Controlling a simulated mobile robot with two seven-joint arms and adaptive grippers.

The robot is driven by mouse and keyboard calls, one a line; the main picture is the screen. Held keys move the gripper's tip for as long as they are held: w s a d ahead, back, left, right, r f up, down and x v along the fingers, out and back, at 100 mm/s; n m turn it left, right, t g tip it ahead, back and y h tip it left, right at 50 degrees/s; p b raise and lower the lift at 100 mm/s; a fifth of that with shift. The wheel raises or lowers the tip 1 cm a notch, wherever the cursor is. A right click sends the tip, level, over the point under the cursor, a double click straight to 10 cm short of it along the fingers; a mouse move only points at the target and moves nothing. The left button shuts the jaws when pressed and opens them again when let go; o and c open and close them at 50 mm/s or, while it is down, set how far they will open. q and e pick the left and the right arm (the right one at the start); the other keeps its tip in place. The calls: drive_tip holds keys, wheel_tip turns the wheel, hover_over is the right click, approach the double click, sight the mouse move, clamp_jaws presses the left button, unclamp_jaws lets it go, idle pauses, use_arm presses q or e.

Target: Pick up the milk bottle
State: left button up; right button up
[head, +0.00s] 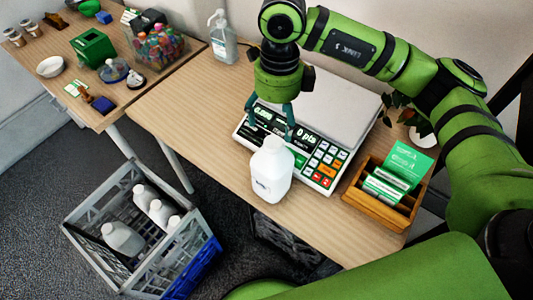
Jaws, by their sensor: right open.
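A white milk bottle (271,172) stands upright near the front edge of the wooden table (190,115), in front of the scale. My right gripper (270,118) is open and empty, pointing down above the scale's display, just behind the bottle in the picture. One finger overlaps the bottle's neck region closely; I cannot tell whether they touch. My left gripper is not in view.
A scale (328,90) with a keypad fills the table's middle. A wooden box (372,208) with cards stands to its right. A pump bottle (222,38) stands at the back. A second table (62,85) at left holds small items. The table's left part is clear.

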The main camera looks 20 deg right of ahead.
sight(274, 141)
drive_tip(key=shift+s+f, duration=0.3)
drive_tip(key=shift+f, duration=0.1)
drive_tip(key=f+p, duration=0.1)
drive_tip(key=s+f, duration=0.1)
drive_tip(key=f+p, duration=0.1)
drive_tip(key=shift+s+a+p, duration=0.15)
drive_tip(key=shift+a+p, duration=0.15)
drive_tip(key=shift+p, duration=0.05)
wheel_tip(274, 141, down, 2)
drive_tip(key=shift+f, duration=0.1)
drive_tip(key=shift+w+f, duration=0.15)
drive_tip(key=shift+w, duration=0.05)
drive_tip(key=c, duration=1.2)
